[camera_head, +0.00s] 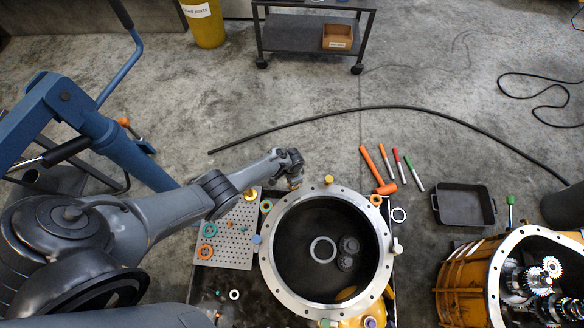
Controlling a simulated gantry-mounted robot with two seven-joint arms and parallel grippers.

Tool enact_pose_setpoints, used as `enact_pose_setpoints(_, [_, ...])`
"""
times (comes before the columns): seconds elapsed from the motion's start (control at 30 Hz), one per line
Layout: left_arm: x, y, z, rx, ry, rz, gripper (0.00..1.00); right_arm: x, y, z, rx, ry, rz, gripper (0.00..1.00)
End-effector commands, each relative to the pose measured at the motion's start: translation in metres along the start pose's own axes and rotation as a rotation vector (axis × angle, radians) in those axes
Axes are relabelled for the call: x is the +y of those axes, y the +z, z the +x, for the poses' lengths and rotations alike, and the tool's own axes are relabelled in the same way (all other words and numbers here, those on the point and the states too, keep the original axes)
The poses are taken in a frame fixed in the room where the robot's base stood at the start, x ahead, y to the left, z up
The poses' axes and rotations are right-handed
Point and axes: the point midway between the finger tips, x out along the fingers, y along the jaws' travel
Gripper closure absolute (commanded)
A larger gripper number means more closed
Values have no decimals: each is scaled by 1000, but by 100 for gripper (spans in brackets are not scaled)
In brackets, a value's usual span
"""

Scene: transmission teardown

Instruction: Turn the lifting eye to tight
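My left gripper (294,182) comes in from the left and points down at the upper left rim of the round housing. Its fingers are small and partly hidden by the wrist, so their opening does not show. I cannot clearly make out the lifting eye; it may be hidden under the gripper. The housing's pale bolted flange (273,282) faces up around a dark bore, with a ring (323,250) and two dark round parts (348,246) inside. A small yellow piece (329,180) sits on the flange's top edge, right of the gripper. My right gripper is not in view.
A perforated plate (233,240) with coloured rings lies left of the housing. An orange hammer (372,165) and several markers lie at its upper right. A black tray (463,204) and an orange gearbox (463,285) stand at right. A dark hose (400,108) crosses the floor.

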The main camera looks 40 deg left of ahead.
Motion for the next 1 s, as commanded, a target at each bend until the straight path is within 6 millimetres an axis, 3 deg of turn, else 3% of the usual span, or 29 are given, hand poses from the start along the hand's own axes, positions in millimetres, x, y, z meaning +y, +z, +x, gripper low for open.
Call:
enact_pose_setpoints(0.43, [0, 1, 1, 0, 0, 10, 100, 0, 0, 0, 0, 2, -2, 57])
enact_pose_setpoints(0.47, [0, 1, 1, -1, 0, 10, 76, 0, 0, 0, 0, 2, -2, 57])
enact_pose_setpoints(0.57, [0, 1, 1, -1, 0, 10, 60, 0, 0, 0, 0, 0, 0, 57])
enact_pose_setpoints(1.0, [0, 0, -9, 0, 0, 8, 60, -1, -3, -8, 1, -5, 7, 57])
